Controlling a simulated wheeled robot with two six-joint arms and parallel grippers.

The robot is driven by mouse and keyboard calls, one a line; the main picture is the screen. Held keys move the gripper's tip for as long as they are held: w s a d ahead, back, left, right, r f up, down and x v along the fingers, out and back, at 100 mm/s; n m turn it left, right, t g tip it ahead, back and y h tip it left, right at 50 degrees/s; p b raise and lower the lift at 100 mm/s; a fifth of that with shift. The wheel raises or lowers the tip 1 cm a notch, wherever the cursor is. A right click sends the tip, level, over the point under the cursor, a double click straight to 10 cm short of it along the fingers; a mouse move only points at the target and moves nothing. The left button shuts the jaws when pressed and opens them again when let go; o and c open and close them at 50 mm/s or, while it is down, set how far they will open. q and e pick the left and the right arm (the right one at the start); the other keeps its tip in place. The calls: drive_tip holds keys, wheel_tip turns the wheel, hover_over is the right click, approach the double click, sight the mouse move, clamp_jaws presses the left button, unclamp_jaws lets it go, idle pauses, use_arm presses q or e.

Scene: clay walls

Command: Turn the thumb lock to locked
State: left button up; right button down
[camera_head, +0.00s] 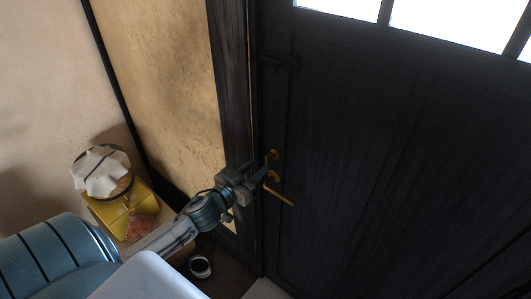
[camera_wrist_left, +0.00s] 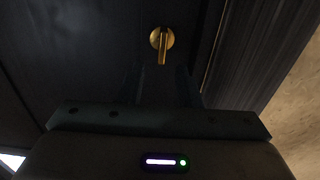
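The brass thumb lock (camera_head: 271,155) is on the dark door (camera_head: 360,150), just above the brass lever handle (camera_head: 279,190). In the left wrist view the thumb lock (camera_wrist_left: 161,40) shows as a round plate with a turn piece pointing down in the picture. My left gripper (camera_head: 261,173) is close to the door, beside the lock and the handle's base. In the left wrist view its dark fingers (camera_wrist_left: 163,82) look parted, with nothing seen between them, and the lock lies beyond their tips. Contact with the lock is not visible. My right gripper is not in view.
The dark door frame (camera_head: 233,80) stands left of my left gripper. At the left, a yellow box (camera_head: 115,218) and a round object with a white cloth (camera_head: 100,170) sit by the wall. A small dark round container (camera_head: 200,266) is low down. The door's right side is clear.

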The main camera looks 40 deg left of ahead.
sight(266, 159)
use_arm(q)
drive_tip(key=w+p, duration=0.2)
drive_tip(key=shift+w+r, duration=0.15)
drive_tip(key=shift+w, duration=0.25)
drive_tip(key=shift+w+f, duration=0.2)
drive_tip(key=shift+w, duration=0.95)
drive_tip(key=shift+d, duration=0.1)
clamp_jaws()
